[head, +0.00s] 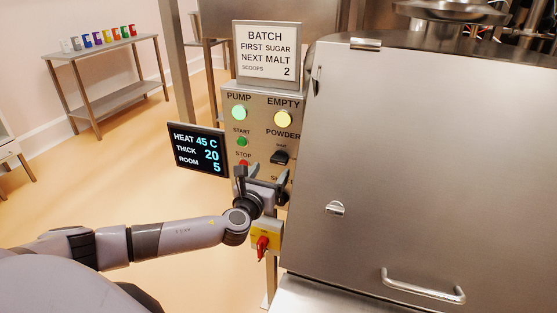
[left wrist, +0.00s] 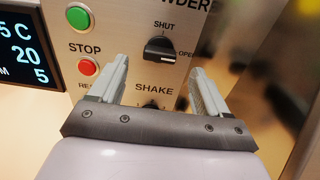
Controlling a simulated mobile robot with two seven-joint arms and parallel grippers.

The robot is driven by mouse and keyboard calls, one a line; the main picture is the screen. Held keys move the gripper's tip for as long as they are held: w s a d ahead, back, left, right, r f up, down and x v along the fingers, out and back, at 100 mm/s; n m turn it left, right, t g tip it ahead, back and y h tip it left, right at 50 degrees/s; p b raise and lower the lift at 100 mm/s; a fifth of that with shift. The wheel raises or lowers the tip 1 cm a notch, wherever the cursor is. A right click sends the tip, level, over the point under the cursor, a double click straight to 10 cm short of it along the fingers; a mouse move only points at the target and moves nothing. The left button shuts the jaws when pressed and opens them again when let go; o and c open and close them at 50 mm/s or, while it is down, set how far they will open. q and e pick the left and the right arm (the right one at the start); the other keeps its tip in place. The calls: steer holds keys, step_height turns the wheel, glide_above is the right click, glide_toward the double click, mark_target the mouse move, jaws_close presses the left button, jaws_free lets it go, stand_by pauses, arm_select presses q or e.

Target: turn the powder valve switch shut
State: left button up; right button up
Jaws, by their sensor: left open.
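The powder valve switch (head: 280,157) is a black knob on the grey control panel, under the word POWDER. In the left wrist view the knob (left wrist: 160,49) has SHUT printed above it and OPEN to its right. Its grip lies roughly sideways, toward the OPEN side. My left gripper (head: 262,174) is open and empty in front of the panel, a little below the knob. In the left wrist view its fingers (left wrist: 160,75) stand apart on either side below the knob, not gripping it. My right gripper is not in view.
The green start button (head: 242,141) and red stop button (left wrist: 88,67) sit left of the knob. The SHAKE switch (left wrist: 151,104) is below, partly hidden by my gripper. A display (head: 197,148) stands left, a red-yellow switch (head: 263,242) below, a steel hopper (head: 420,150) right.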

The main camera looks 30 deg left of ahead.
mark_target(277, 161)
arm_select(q)
steer(key=shift+x, duration=3)
steer(key=shift+c, duration=0.3)
steer(key=c, duration=1)
